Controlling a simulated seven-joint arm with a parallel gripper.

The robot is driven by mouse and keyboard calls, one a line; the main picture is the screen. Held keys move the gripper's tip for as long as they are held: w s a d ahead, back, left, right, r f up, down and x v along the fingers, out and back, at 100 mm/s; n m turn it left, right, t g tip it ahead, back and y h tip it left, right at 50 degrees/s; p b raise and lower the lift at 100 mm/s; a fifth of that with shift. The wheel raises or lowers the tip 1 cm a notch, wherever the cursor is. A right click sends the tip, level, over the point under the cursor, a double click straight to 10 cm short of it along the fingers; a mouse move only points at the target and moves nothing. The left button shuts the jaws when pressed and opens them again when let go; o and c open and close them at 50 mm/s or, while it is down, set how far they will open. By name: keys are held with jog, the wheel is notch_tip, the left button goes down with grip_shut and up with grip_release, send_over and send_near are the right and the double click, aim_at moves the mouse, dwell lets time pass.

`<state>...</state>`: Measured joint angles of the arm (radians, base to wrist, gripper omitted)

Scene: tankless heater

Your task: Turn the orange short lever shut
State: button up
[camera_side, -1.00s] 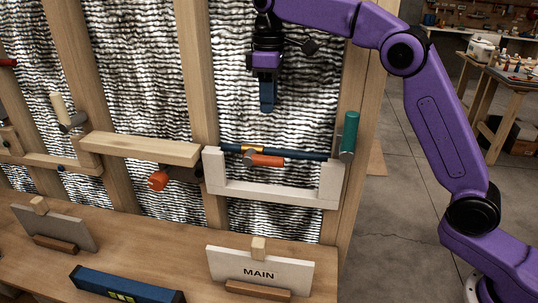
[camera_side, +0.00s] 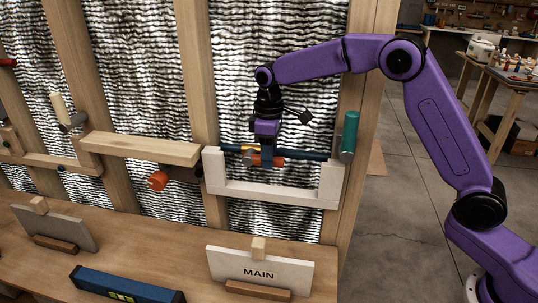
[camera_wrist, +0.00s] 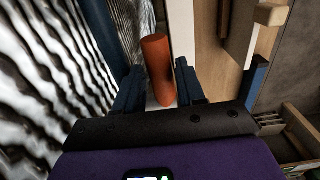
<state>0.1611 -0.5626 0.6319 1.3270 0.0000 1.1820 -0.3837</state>
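The orange short lever (camera_side: 279,161) sits on the blue pipe inside the pale U-shaped wooden frame on the wall, in the side view. It lies roughly level there, partly hidden behind my gripper (camera_side: 266,164). In the wrist view the orange lever (camera_wrist: 159,66) stands between the two dark blue fingers of my gripper (camera_wrist: 160,72). The fingers are apart, one on each side of it, with a narrow gap visible at the left. Contact on the right side is unclear.
The U-shaped frame (camera_side: 275,192) runs below and beside the lever. A green handle (camera_side: 350,132) stands to the right. Another orange handle (camera_side: 158,180) is left, under a wooden shelf (camera_side: 140,147). A MAIN sign (camera_side: 259,268) stands on the bench below.

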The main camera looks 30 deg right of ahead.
jog(key=shift+f, duration=0.25)
grip_shut()
jog(key=shift+a, duration=0.1)
jog(key=shift+w+a+r+g+h, duration=0.15)
jog(key=shift+r+g+h, duration=0.2)
jog(key=shift+g+h, duration=0.2)
jog(key=shift+w+a+r+g+h, duration=0.1)
jog(key=shift+r+g+h, duration=0.2)
jog(key=shift+g+h, duration=0.25)
grip_release()
